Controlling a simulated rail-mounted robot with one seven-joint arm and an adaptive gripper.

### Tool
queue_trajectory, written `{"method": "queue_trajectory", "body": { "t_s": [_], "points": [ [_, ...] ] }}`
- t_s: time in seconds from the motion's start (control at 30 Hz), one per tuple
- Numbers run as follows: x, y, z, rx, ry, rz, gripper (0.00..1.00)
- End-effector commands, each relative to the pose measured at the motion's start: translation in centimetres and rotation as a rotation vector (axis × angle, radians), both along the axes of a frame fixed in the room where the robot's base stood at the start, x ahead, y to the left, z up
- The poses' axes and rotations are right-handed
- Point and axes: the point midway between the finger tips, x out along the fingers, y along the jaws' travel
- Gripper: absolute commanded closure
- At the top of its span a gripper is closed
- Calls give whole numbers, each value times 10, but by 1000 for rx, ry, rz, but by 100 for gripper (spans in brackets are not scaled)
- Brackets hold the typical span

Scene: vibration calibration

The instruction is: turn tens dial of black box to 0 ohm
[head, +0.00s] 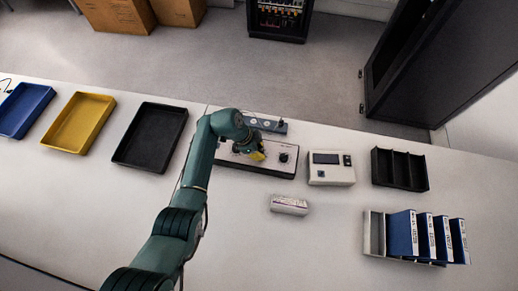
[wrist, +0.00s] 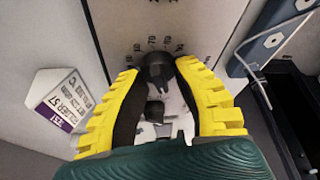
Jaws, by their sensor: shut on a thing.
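The black box (head: 270,172) has a light top panel with dark dials and sits on the white table near its far edge. My gripper (head: 257,154) is over the middle of the box in the head view. In the wrist view its yellow fingers (wrist: 157,72) are shut on a black dial (wrist: 158,58) with small markings around it. I cannot read the dial's setting. A second black knob (wrist: 154,112) shows between the fingers. Another dial (head: 284,157) is on the right part of the box in the head view.
A white meter (head: 331,175) stands right of the box. A small labelled white block (head: 289,205) lies in front. A grey-blue strip (head: 266,125) is just behind. Black (head: 150,137), yellow (head: 78,122) and blue (head: 22,108) trays are left; blue folders (head: 402,235) stand right.

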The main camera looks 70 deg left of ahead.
Motion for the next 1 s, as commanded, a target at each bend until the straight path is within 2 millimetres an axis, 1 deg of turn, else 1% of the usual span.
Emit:
{"method": "queue_trajectory", "body": {
  "t_s": [0.6,0.8,1.0],
  "points": [
    [-1,-2,-2,-2,5,388,100],
    [-1,-2,-3,-3,6,451,100],
    [-1,-2,-4,-2,7,473,100]
  ]
}}
